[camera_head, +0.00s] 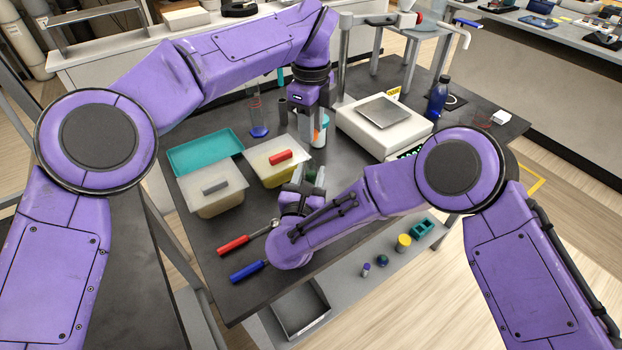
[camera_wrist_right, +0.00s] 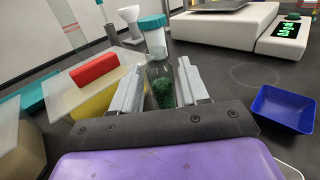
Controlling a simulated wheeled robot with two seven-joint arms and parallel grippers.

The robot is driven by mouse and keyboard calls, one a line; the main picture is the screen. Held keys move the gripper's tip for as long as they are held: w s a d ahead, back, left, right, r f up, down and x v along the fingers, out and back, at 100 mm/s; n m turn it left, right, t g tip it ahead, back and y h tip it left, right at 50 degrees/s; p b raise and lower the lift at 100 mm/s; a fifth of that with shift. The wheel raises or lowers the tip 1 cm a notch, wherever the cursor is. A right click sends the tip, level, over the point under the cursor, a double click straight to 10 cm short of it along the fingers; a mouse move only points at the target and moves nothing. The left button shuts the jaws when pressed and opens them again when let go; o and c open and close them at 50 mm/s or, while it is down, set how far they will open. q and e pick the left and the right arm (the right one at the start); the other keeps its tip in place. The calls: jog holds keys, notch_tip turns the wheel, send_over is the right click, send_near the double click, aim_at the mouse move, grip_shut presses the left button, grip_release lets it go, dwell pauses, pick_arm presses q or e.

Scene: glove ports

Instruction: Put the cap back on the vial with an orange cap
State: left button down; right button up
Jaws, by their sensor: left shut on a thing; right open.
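A clear vial with dark green contents (camera_wrist_right: 163,90) stands upright between the spread fingers of my right gripper (camera_wrist_right: 160,88). In the head view the vial (camera_head: 312,176) is partly hidden by that gripper (camera_head: 304,184), which is open around it. I see no cap on the vial. My left gripper (camera_head: 306,128) points down behind it, beside a white bottle with a teal lid (camera_head: 322,126). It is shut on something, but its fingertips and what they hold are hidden. A small orange patch shows there; I cannot tell whether it is the cap.
Left are a tub with a red-handled lid (camera_head: 260,168), a grey-handled tub (camera_head: 212,202) and a teal tray (camera_head: 190,156). A balance (camera_head: 384,122) stands behind. A blue dish (camera_wrist_right: 284,108) lies right of the vial. Red (camera_head: 234,244) and blue (camera_head: 248,270) handled tools lie in front.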

grip_shut()
pick_arm(q)
send_over(311, 162)
jog(key=shift+f, duration=2.55)
jog(key=shift+f, duration=0.9)
jog(key=shift+f, duration=0.55)
